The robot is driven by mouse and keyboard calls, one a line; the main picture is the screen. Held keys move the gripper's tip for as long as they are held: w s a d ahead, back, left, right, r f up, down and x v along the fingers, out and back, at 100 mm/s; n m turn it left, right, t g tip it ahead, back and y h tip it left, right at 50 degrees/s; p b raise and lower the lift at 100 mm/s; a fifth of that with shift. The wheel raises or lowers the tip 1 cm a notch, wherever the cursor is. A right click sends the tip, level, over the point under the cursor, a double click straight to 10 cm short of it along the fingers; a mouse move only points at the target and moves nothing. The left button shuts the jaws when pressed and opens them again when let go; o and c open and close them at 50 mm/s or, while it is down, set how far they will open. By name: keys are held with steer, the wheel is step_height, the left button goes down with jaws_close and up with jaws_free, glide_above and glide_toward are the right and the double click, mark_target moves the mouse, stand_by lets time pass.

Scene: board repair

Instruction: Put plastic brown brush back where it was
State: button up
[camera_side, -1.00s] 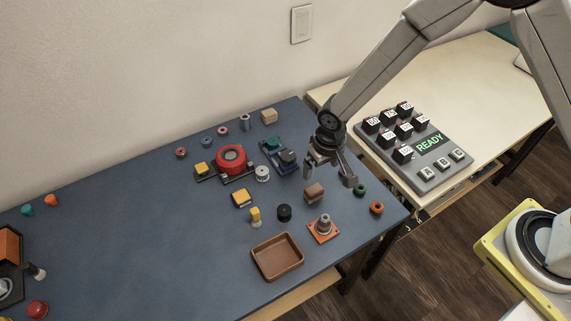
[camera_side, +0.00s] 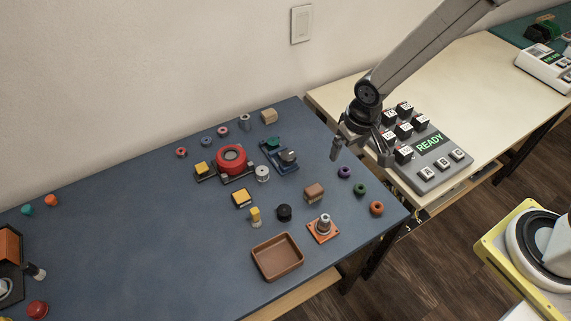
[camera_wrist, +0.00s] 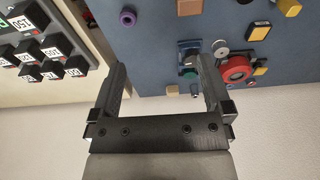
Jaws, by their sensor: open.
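A brown block (camera_side: 314,192), which may be the brown brush, sits on the blue mat near its right side, behind the orange plate. It also shows at the top of the wrist view (camera_wrist: 190,7). I cannot make out bristles or a handle. My gripper (camera_side: 360,154) is open and empty, raised at the right edge of the mat near the keypad, clear of the block. In the wrist view its two fingers (camera_wrist: 162,66) stand wide apart with nothing between them.
A brown tray (camera_side: 277,276) lies at the mat's front. An orange plate with a metal post (camera_side: 323,230), a black knob (camera_side: 284,212) and purple (camera_side: 344,172), green (camera_side: 359,189) and orange (camera_side: 376,208) rings are nearby. The keypad (camera_side: 425,178) stands right. The mat's left middle is clear.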

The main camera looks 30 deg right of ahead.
steer(key=s+d+r+t, duration=0.1)
steer(key=s+d+r, duration=0.6)
steer(key=s+d, duration=0.2)
steer(key=shift+s+r, duration=0.35)
steer(key=shift+s, duration=0.25)
steer(key=shift+w+d, duration=0.1)
stand_by(0.6)
